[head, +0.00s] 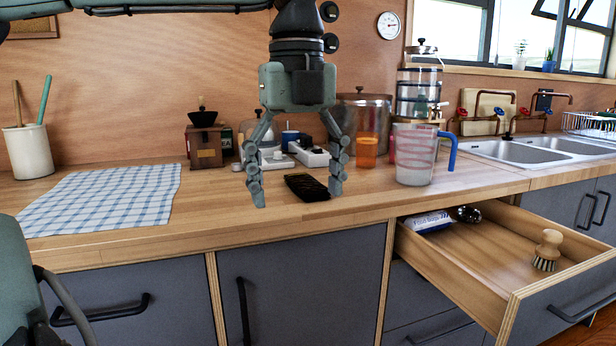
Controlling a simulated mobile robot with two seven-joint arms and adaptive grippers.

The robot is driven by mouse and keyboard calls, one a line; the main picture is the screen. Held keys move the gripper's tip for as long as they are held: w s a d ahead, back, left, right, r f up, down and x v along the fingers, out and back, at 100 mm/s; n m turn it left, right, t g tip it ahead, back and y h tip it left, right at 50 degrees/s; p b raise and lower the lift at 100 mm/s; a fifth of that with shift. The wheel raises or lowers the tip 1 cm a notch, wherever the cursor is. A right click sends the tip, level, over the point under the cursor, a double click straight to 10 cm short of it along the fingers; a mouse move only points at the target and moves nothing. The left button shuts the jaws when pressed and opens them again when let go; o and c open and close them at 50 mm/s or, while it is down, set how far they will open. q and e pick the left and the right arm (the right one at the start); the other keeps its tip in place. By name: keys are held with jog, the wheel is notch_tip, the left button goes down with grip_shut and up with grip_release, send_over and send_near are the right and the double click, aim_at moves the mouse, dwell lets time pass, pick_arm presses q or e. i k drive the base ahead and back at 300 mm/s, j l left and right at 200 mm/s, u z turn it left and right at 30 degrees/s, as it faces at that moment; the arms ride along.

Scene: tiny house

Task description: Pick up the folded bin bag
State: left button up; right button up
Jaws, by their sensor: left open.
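In the head view the bundle shows between the fingertips, closer to the right one. I cannot tell whether a fingertip touches the bundle or the counter. The gripper holds nothing. My right gripper is not in view.
A measuring jug (416,155) and an amber cup (366,152) stand right of the gripper. Behind are a coffee grinder (205,145) and white power strips. A checked cloth (105,198) lies left. An open drawer (480,285) juts out at right, holding a brush (547,250) and a packet.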

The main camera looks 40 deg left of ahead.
aim_at(306, 187)
jog(key=i+j, duration=0.65)
jog(key=j, duration=0.15)
